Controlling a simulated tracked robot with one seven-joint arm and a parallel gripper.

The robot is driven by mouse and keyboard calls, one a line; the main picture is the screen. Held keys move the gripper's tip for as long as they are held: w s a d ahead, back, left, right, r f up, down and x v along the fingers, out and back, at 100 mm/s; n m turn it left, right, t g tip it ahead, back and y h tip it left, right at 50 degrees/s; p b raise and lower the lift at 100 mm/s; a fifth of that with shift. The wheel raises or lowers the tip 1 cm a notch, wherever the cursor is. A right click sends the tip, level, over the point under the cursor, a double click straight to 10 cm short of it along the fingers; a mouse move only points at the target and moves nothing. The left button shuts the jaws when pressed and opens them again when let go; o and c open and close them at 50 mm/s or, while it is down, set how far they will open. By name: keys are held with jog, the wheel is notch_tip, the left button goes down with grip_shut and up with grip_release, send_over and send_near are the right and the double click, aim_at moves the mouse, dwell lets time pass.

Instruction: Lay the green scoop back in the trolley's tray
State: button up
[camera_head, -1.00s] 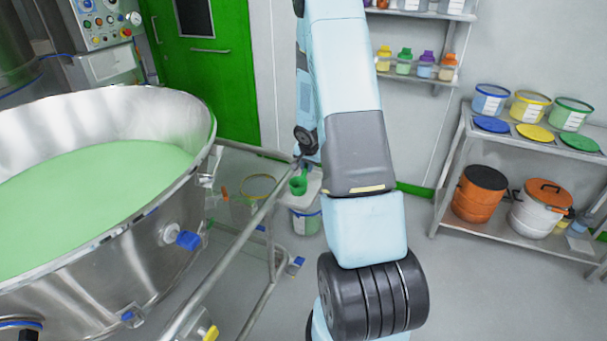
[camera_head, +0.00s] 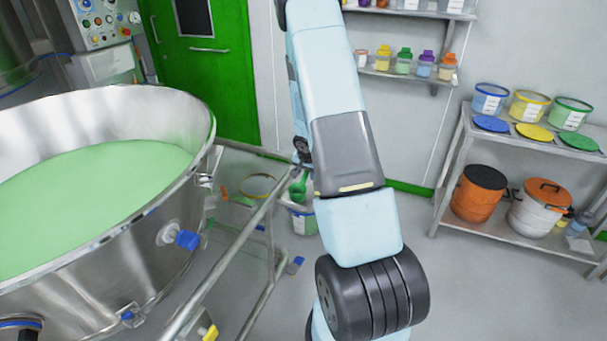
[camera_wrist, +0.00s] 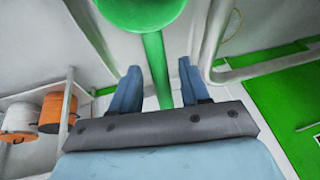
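The green scoop (camera_head: 298,188) shows in the head view just left of my arm, near the trolley's rails. In the wrist view the scoop's bowl (camera_wrist: 140,8) is large at the top edge, and its handle runs down between the two blue fingers. In the head view the gripper is mostly hidden by my arm. The trolley's tray cannot be made out clearly; a pale edge shows by the scoop.
A large steel bowl (camera_head: 150,245) of green powder stands at left, with metal rails (camera_head: 225,258) beside it. A pale bucket (camera_head: 304,222) is below the scoop. A steel shelf (camera_head: 520,245) with tubs and lids stands at right. Open floor lies between.

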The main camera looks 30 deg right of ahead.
jog(key=shift+r, duration=0.1)
jog(key=s+a+r+n, duration=0.1)
jog(key=s+a+r, duration=0.3)
jog(key=r, duration=0.6)
jog(key=s+a+r+n+h, duration=0.1)
jog(key=s+a+r+n, duration=0.3)
jog(key=r, duration=0.7)
jog(key=s+a+r+m, duration=0.1)
jog(key=s+a+r, duration=0.1)
jog(key=s+r, duration=0.6)
jog(key=s+a+r+n+y, duration=0.1)
jog(key=s+a+r+n, duration=0.2)
jog(key=s+a+r, duration=0.3)
jog(key=s+a+r+n+t+y, duration=0.1)
jog(key=s+a+r, duration=0.4)
jog(key=s, duration=0.7)
jog(key=shift+a+r+n+y, duration=0.4)
jog(key=shift+a+n, duration=0.3)
jog(key=shift+n, duration=0.2)
